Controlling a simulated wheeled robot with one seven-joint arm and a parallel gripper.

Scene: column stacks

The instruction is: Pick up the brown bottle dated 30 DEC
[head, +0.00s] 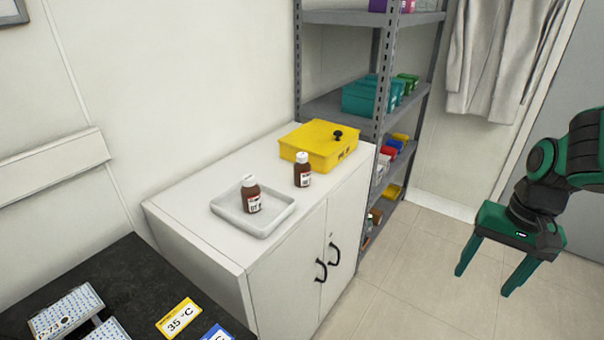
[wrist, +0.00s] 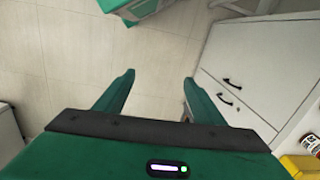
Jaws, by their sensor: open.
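Two brown bottles with white caps and labels show in the head view. One bottle (head: 251,196) stands upright in a shallow white tray (head: 226,212) on the white cabinet. The other bottle (head: 303,172) stands upright on the cabinet top, between the tray and a yellow box. The label dates are too small to read with certainty, so I cannot tell which is dated 30 DEC. My gripper (head: 484,284) is open and empty, over the floor right of the cabinet and well apart from both bottles. In the wrist view a bottle (wrist: 311,142) shows at the right edge.
The white cabinet (head: 290,262) has two black handles on its front. A yellow box (head: 318,147) with a black knob stands behind the bottles. A grey shelf rack (head: 375,75) with coloured boxes is beyond. A dark counter (head: 130,275) is at lower left. Floor under my gripper is clear.

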